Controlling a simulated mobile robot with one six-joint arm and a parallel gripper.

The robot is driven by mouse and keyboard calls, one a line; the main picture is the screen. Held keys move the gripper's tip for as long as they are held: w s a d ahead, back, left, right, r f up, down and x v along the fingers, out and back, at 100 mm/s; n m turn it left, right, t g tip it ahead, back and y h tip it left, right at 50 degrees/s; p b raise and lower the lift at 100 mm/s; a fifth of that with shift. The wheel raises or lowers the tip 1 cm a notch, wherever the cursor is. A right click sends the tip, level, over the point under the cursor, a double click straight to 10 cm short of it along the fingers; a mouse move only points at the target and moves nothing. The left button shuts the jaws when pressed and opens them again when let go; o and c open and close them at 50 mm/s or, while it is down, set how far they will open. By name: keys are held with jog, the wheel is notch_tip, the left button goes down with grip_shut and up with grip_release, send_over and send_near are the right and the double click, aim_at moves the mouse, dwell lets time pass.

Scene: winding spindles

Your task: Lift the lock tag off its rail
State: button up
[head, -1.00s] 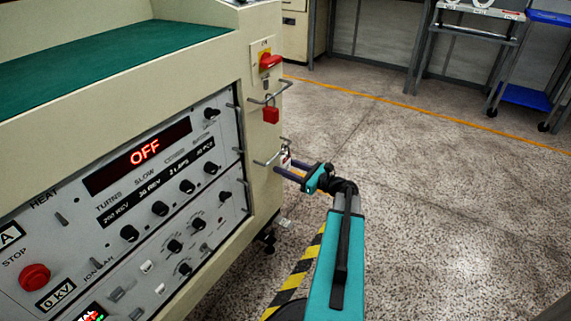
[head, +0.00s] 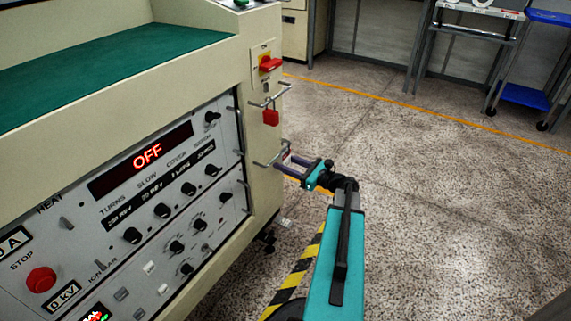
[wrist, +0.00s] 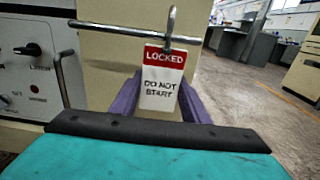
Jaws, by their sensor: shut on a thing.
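The lock tag (wrist: 162,80), white with a red "LOCKED" band and "DO NOT START" below, stands upright between the purple fingers of my gripper (wrist: 160,103) in the wrist view. The gripper is shut on it. The tag's grey metal hook (wrist: 171,20) rises above the rail (wrist: 120,30) and crosses it; I cannot tell whether it still bears on the rail. In the head view my gripper (head: 288,163) is at the lower rail (head: 264,164) on the cabinet's corner, and the tag is mostly hidden there.
A red padlock (head: 271,117) hangs on the upper rail (head: 272,97), above my gripper. A red-and-yellow rotary switch (head: 268,64) is above that. The control panel (head: 150,200) reads "OFF", at left. Open speckled floor (head: 430,200) lies to the right.

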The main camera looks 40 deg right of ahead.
jog(key=shift+s, duration=0.1)
dwell(0.3)
jog(key=p+v, duration=0.2)
jog(key=v, duration=0.4)
jog(key=shift+s, duration=0.4)
dwell(0.9)
dwell(0.4)
jog(key=s+d+r+p, duration=0.2)
jog(key=s+r+p, duration=0.1)
jog(key=s, duration=0.4)
jog(key=shift+s+p, duration=0.4)
jog(key=shift+p, duration=0.4)
jog(key=shift+w+a, duration=0.1)
